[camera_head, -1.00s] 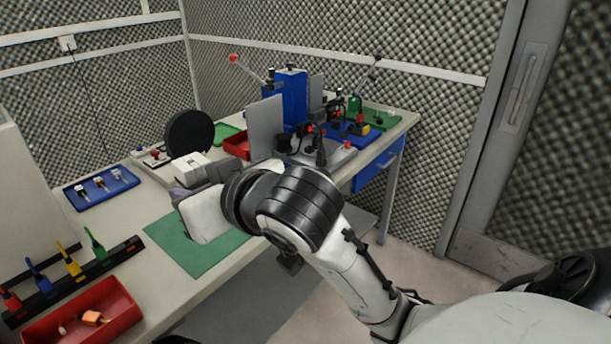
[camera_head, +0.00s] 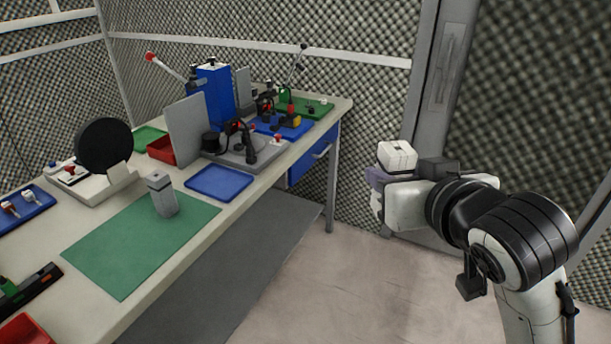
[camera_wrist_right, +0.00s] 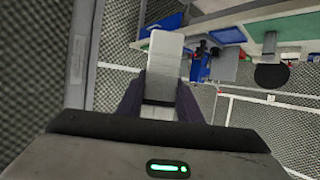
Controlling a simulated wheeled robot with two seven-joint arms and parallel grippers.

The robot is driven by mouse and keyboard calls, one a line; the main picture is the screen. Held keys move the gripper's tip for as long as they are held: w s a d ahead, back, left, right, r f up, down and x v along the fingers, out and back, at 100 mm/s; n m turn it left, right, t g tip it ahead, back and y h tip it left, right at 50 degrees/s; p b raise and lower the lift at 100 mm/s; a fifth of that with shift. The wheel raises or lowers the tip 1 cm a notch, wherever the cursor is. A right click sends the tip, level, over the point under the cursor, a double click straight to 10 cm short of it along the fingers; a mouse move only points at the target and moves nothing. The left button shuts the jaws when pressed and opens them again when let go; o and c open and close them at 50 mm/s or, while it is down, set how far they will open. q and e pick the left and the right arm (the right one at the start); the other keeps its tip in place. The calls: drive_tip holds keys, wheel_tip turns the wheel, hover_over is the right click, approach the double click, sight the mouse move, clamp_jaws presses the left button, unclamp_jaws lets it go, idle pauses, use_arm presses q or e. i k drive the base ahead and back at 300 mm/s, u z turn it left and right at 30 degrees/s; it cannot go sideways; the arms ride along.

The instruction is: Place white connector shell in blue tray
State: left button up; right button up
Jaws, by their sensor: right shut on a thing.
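My right gripper (camera_head: 380,180) is shut on a white block, the connector shell (camera_head: 396,155). It is out over the floor, to the right of the workbench. In the right wrist view the white shell (camera_wrist_right: 162,68) stands up between the two dark fingers (camera_wrist_right: 160,100). An empty blue tray (camera_head: 218,183) lies on the bench near its front edge, left of the gripper and apart from it. My left gripper is not in view.
A grey upright block (camera_head: 161,196) stands on the green mat (camera_head: 125,255), left of the tray. Behind the tray are a grey panel (camera_head: 187,130), a blue press (camera_head: 214,95) and a black-jointed fixture (camera_head: 243,140). Another blue tray (camera_head: 22,212) holds connectors at far left.

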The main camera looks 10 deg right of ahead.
sight(219, 174)
drive_tip(key=z, duration=0.3)
drive_tip(key=i, duration=1.15)
drive_tip(key=u, duration=1.9)
